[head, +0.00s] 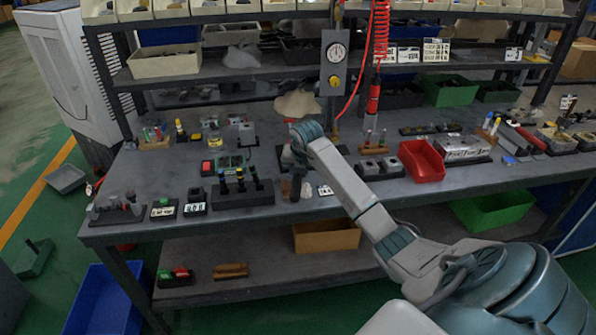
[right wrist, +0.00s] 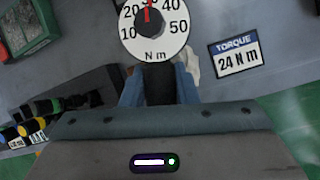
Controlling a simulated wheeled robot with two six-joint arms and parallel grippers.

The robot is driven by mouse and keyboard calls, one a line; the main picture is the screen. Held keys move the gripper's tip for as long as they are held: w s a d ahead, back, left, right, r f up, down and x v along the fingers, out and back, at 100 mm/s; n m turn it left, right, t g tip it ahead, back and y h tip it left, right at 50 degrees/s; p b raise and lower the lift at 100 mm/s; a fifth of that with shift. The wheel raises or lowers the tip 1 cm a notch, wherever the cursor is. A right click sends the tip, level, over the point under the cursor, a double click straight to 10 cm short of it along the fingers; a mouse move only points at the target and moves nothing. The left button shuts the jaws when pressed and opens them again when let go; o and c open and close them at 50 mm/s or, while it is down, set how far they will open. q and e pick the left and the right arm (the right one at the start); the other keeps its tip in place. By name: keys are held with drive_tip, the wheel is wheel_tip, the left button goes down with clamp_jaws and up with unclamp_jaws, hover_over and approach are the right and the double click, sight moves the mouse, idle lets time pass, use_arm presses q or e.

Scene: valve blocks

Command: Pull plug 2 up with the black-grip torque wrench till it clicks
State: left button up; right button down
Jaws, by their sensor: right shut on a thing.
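My right gripper (head: 296,188) is low over the front middle of the bench. In the right wrist view its fingers (right wrist: 158,86) are shut on the black grip of a torque wrench (right wrist: 158,78). The wrench's round white dial (right wrist: 155,40) reads in N m, with a red needle near the top, close to 30. A card (right wrist: 235,56) beside it says TORQUE 24 N m. The wrench's working end is hidden, and I cannot make out plug 2. My left gripper is not in view.
A dark rack (head: 243,195) with several upright black-handled tools stands left of my right gripper. A red bin (head: 421,161) and a dark block (head: 381,168) stand to the right. Small numbered blocks (head: 195,203) are at the front left. The bench edge is close.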

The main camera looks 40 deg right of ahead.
drive_tip(key=shift+s+d+r+n+y, duration=0.1)
drive_tip(key=shift+s+d+n+y, duration=0.3)
drive_tip(key=shift+s+d+n, duration=0.45)
drive_tip(key=shift+w+r, duration=0.1)
